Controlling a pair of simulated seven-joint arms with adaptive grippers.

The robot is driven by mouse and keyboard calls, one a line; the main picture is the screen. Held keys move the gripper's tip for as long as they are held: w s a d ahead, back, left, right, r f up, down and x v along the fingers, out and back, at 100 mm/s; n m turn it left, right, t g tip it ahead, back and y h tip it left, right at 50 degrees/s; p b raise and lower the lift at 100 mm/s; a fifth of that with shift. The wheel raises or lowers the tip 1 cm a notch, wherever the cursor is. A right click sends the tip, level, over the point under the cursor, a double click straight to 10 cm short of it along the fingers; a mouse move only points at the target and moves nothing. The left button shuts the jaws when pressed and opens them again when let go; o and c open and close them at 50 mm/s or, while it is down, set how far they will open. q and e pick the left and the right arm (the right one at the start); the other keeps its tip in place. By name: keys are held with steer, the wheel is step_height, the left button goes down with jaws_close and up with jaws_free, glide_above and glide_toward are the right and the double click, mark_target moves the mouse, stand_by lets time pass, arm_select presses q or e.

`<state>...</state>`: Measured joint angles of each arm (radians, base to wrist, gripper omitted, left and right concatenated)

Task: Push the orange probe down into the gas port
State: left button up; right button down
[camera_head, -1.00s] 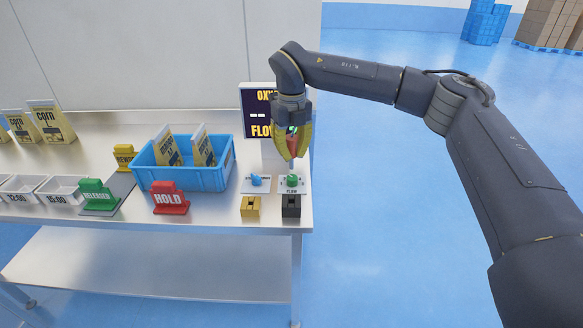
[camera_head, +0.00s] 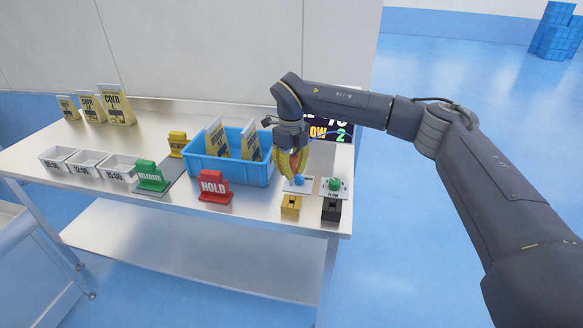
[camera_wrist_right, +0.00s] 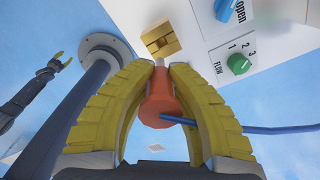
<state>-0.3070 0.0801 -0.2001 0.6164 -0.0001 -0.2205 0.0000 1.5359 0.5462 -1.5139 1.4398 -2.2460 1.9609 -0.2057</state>
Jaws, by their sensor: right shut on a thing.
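My right gripper (camera_head: 295,172) is shut on the orange probe (camera_head: 293,160), above the table's right end, near the blue knob. The right wrist view shows the probe (camera_wrist_right: 160,100) between the yellow fingers (camera_wrist_right: 165,85), with a blue cable running right. The probe's narrow tip points towards a yellow block (camera_wrist_right: 161,42) with a recess in its top. The same block (camera_head: 291,206) stands at the table's front edge in the head view. I cannot tell which part is the gas port.
A black block (camera_head: 331,209) stands right of the yellow one. Behind them are the blue knob (camera_head: 299,180) and green flow knob (camera_head: 335,184). A display (camera_head: 340,128) stands behind. A blue crate (camera_head: 225,172) of pouches and a red HOLD sign (camera_head: 214,186) are left.

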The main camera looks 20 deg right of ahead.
mark_target(292, 184)
steer(key=shift+w+d+n, duration=0.1)
steer(key=shift+w+n, duration=0.05)
steer(key=shift+n, duration=0.15)
steer(key=shift+f, duration=2.85)
steer(key=shift+f, duration=2.05)
steer(key=c, duration=1.3)
jaws_free()
steer(key=shift+r, duration=0.1)
step_height(292, 184, up, 12)
steer(key=shift+f, duration=0.1)
